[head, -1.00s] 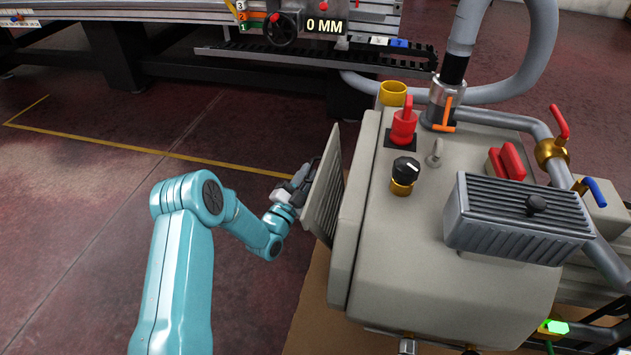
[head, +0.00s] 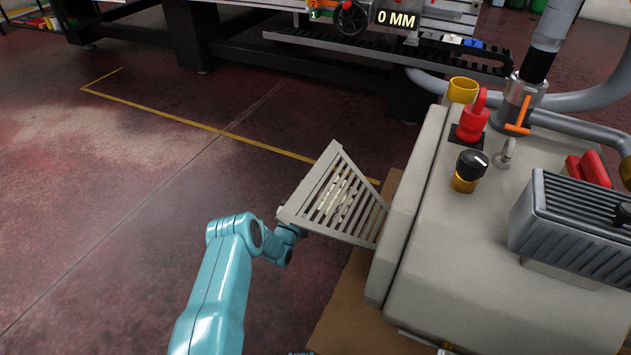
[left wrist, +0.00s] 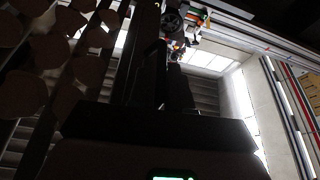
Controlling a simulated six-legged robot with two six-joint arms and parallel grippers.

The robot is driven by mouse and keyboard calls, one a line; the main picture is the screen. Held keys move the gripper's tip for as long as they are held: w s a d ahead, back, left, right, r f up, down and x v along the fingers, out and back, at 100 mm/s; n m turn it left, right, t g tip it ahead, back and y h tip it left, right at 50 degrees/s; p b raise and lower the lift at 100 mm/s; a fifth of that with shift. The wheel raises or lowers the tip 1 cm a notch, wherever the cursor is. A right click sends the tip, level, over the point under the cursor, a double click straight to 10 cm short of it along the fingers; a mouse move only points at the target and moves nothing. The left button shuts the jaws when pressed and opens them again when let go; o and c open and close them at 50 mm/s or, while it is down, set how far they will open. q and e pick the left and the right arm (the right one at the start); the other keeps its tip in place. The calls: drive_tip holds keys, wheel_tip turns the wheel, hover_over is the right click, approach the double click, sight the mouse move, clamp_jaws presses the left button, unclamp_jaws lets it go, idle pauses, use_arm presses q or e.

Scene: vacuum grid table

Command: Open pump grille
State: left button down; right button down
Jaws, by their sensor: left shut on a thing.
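The pump grille (head: 325,201) is a pale grey slatted panel. In the head view it stands swung well out from the left side of the grey pump housing (head: 480,230), its right end still against the housing. My left arm (head: 222,275) reaches to the grille's outer left edge. The left gripper (left wrist: 165,80) is shut on the grille; in the head view its jaws are mostly hidden behind that edge. The left wrist view is dark, with bars and round shapes at its left. My right gripper does not show.
On the pump stand a red switch (head: 473,118), a black knob (head: 472,164) and a ribbed grey box (head: 575,222). Brown board (head: 345,310) lies under the pump. The floor (head: 110,210) at the left is open. A long dark machine frame (head: 240,65) stands behind.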

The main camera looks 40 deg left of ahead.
use_arm(q)
drive_tip(key=shift+s+a+f+n+g+y, duration=0.15)
drive_tip(key=shift+a+f+n+y, duration=0.25)
drive_tip(key=shift+f, duration=0.45)
drive_tip(key=shift+a+f+n+g+y, duration=0.1)
drive_tip(key=shift+f+n+y, duration=0.1)
drive_tip(key=shift+f+n, duration=0.55)
drive_tip(key=shift+s+a+f+n+g+y, duration=0.1)
drive_tip(key=shift+a+f+n+g+y, duration=0.2)
drive_tip(key=shift+f, duration=0.7)
drive_tip(key=shift+d, duration=0.1)
drive_tip(key=c, duration=1.2)
unclamp_jaws()
drive_tip(key=shift+o, duration=0.2)
drive_tip(key=shift+t, duration=0.25)
drive_tip(key=shift+w+d, duration=0.1)
